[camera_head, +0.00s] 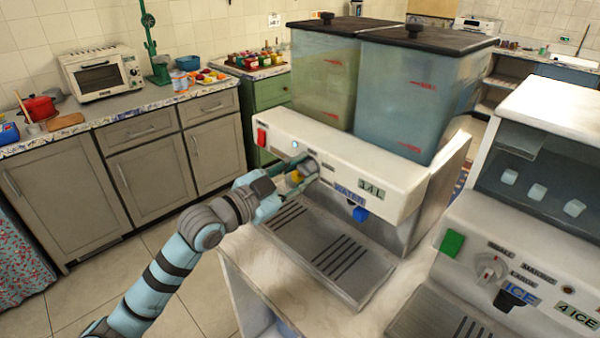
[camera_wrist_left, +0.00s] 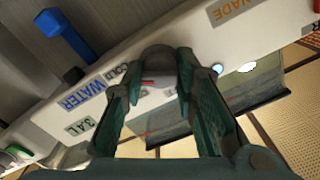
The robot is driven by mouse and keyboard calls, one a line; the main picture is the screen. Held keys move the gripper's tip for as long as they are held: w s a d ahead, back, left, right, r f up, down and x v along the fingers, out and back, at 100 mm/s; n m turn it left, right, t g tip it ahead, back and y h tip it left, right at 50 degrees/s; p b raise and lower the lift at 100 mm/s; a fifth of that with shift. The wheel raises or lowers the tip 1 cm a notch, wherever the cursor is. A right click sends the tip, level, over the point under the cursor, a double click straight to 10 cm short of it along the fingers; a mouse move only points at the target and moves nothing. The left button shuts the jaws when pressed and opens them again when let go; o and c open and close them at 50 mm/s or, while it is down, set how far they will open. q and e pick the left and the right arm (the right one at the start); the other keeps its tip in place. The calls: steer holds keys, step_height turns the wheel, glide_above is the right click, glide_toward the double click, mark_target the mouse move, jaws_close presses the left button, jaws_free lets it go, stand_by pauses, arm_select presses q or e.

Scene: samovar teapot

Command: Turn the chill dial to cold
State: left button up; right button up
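The chill dial (camera_head: 308,168) is a grey knob on the white front of the drink dispenser (camera_head: 350,182). In the left wrist view the dial (camera_wrist_left: 158,62) sits between the fingers, and a short red mark shows on it. A COLD label (camera_wrist_left: 124,72) is beside it, on the picture's left. My left gripper (camera_head: 297,172) reaches the panel from the left. In the left wrist view its green fingertips (camera_wrist_left: 160,78) lie close against both sides of the dial and appear shut on it. The fingers partly hide the dial. My right gripper is out of view.
A blue WATER tap (camera_head: 360,213) and a yellow tap (camera_head: 296,177) are close by. A grey drip tray (camera_head: 325,258) lies below the panel. Two tanks (camera_head: 400,95) stand on top. An ice machine (camera_head: 520,250) is at the right. Open floor lies at the left.

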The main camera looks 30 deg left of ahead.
arm_select(q)
steer(key=o, duration=0.4)
steer(key=shift+o, duration=0.2)
step_height(320, 180, up, 10)
steer(key=shift+d, duration=0.15)
stand_by(0.3)
